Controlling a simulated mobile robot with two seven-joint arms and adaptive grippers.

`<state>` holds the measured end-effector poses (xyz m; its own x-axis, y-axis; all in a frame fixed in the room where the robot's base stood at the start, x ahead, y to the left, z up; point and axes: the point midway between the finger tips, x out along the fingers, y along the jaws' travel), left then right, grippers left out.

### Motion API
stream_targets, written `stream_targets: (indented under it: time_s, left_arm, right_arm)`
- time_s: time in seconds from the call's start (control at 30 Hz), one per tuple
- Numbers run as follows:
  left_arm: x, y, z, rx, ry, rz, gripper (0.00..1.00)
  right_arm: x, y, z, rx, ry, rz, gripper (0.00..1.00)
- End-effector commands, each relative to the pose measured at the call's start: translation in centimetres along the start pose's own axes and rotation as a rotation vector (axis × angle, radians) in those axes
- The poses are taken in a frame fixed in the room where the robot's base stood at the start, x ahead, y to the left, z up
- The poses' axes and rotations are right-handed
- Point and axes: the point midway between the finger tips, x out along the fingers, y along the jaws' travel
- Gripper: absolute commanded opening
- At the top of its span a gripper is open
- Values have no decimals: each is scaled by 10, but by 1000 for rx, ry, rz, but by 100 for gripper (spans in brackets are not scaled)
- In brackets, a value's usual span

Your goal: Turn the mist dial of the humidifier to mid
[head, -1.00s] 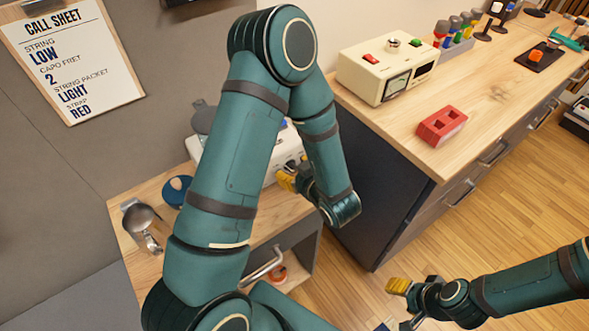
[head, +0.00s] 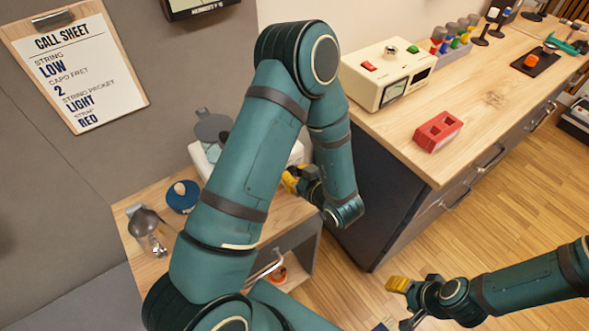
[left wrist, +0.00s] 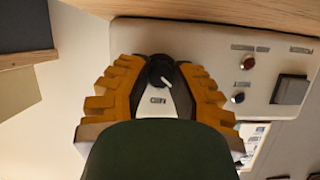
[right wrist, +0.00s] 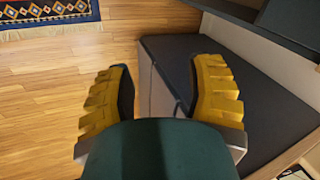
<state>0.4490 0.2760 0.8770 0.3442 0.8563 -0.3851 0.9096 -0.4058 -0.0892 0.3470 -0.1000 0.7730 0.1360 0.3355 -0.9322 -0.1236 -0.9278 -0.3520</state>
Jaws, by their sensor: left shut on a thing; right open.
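The humidifier looks like the white-bodied appliance (head: 200,160) on the low wooden stand, mostly hidden behind my left arm in the head view. In the left wrist view its pale front panel (left wrist: 225,70) fills the middle. A black round dial (left wrist: 160,70) with a white pointer line sits there, above a small label too blurred to read. My left gripper (left wrist: 160,76) has its yellow fingers on both sides of the dial, shut on it; it also shows in the head view (head: 293,181). My right gripper (right wrist: 160,95) is open and empty, over the floor in the head view (head: 402,300).
A blue round dish (head: 183,197) and a metal scoop (head: 147,225) lie on the stand. The workbench (head: 400,130) stands right of my left arm.

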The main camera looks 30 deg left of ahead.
Motion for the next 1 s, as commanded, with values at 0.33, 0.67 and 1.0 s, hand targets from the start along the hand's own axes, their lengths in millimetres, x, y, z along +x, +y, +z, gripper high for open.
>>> stream_targets:
  time_s: [0.33,0.67,1.0]
  left_arm:
    - [-2,1,-4,301,-7,-125,0]
    - [0,2,-2,564,-15,-237,0]
    - [1,3,0,735,-20,-309,0]
  right_arm:
    - [-44,-17,-19,12,41,4,54]
    - [-68,-24,-25,16,53,2,54]
    - [-76,-27,-26,15,52,0,54]
